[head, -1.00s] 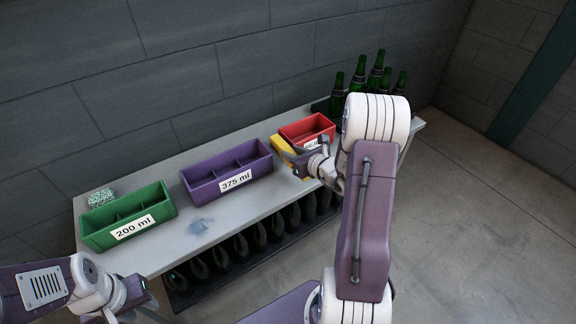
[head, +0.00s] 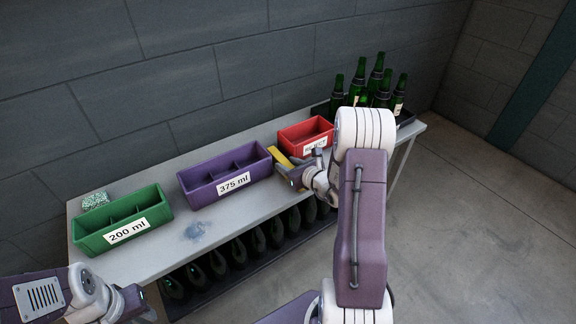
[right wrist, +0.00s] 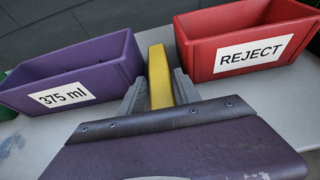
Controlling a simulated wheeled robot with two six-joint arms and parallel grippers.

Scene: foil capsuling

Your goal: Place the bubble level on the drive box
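In the right wrist view the yellow bar (right wrist: 159,78) points away from me, with a grey finger close against each side. My right gripper (head: 297,173) is shut on it; its far end sticks out past the fingertips. My left gripper (head: 143,304) is at the lower left, in front of the bench; its fingers are too unclear to judge. I cannot identify a drive box in these views.
On the grey bench (head: 150,262) stand a green 200 ml bin (head: 90,240), a purple 375 ml bin (head: 203,195) and a red reject bin (head: 288,137). Several green bottles (head: 376,75) stand at the far right. More bottles lie on a shelf below. A speckled block (head: 95,200) sits behind the green bin.

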